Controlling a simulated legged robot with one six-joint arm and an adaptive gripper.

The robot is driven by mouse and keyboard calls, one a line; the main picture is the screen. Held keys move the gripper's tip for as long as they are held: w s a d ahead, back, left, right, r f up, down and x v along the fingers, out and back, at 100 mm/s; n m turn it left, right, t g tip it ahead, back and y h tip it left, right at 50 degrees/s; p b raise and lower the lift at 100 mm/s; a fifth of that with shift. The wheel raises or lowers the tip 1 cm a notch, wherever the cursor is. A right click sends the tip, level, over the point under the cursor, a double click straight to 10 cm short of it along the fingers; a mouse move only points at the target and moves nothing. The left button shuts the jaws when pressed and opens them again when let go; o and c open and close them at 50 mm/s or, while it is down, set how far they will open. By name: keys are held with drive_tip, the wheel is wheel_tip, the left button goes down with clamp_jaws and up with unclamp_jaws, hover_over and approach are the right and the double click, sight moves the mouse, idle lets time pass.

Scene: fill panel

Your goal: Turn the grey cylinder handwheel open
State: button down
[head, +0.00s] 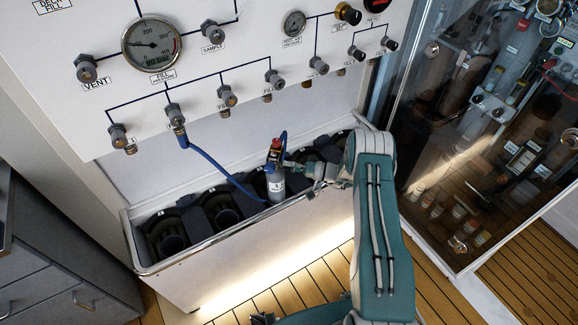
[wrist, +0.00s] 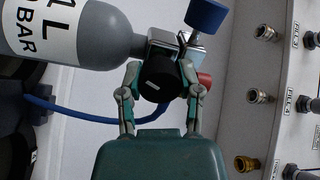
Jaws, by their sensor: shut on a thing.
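The grey cylinder (head: 275,187) stands in the white trough with its valve at the top. In the wrist view the grey cylinder (wrist: 85,38) lies across the upper left with black lettering on a white label. Its black handwheel (wrist: 157,82), with a white mark on its face, sits between the two fingers of my gripper (wrist: 162,85), which are shut on it from both sides. In the head view my gripper (head: 291,165) reaches the valve from the right; the handwheel is not clearly visible there.
A blue hose (head: 215,166) runs from the panel (head: 190,95) to the cylinder. A blue knob (wrist: 206,14) and a red part (wrist: 205,78) are close to my fingers. The trough (head: 190,256) holds dark round sockets. A glass cabinet (head: 470,130) stands right.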

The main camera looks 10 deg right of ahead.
drive_tip(key=n, duration=0.6)
drive_tip(key=shift+s+f+n+h, duration=0.15)
drive_tip(key=shift+f+n+h, duration=0.15)
drive_tip(key=shift+f, duration=0.05)
idle(0.5)
drive_tip(key=shift+c, duration=1.4)
unclamp_jaws()
drive_tip(key=shift+w+r, duration=0.1)
drive_tip(key=shift+w, duration=0.1)
drive_tip(key=v, duration=1.2)
